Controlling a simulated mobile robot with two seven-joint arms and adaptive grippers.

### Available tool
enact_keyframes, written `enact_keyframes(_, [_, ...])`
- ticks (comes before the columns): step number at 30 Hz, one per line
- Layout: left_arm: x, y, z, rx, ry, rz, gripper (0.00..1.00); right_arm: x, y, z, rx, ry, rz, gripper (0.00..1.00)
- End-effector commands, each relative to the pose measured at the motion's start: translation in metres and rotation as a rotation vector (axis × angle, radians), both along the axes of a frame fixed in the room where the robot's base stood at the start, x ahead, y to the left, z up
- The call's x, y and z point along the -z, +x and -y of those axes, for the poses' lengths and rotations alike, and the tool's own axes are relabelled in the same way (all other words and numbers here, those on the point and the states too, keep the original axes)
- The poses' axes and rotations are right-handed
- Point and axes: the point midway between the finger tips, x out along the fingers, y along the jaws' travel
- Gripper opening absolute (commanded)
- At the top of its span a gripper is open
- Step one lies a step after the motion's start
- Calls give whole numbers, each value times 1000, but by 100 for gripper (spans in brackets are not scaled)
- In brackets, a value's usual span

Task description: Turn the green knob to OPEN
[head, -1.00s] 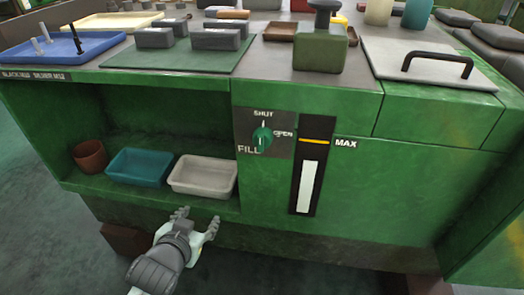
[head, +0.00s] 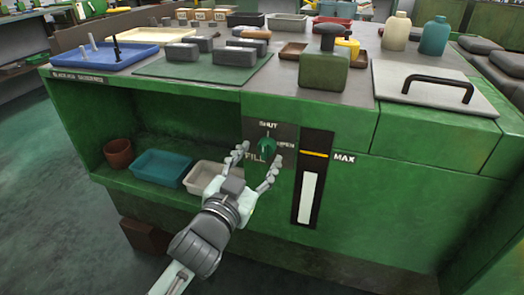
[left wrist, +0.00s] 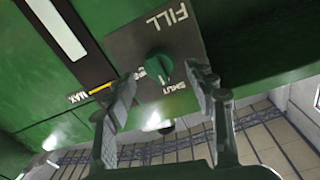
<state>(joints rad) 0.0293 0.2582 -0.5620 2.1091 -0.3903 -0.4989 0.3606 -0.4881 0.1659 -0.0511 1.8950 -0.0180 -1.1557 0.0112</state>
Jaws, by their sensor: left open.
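The green knob (head: 267,146) sits on a dark plate on the front of the green machine, with SHUT above it, OPEN to its right and FILL at lower left. In the left wrist view the knob (left wrist: 165,69) appears upside down, and its white mark points to SHUT. My left gripper (head: 257,160) is open and empty in front of the plate. In the left wrist view its fingers (left wrist: 164,82) are spread to either side of the knob, apparently short of it. My right gripper is not in view.
A level gauge (head: 312,180) marked MAX is right of the knob. An open shelf holds a brown cup (head: 118,153), a teal tray (head: 161,168) and a pale tray (head: 204,178). A green bottle (head: 324,68) stands on the machine's top.

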Motion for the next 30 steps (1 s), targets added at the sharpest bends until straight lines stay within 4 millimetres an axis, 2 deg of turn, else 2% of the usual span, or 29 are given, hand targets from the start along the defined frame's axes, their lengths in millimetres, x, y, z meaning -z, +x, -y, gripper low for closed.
enact_keyframes(6, [0, 21, 9, 0, 0, 0, 55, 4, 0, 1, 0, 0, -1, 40])
enact_keyframes(15, [0, 24, 10, 0, 0, -1, 55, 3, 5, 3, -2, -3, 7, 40])
enact_keyframes(27, [1, 23, 9, 0, 0, -1, 7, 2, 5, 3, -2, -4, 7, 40])
enact_keyframes(30, [1, 23, 9, 0, 2, -1, 5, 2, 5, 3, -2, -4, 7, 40])
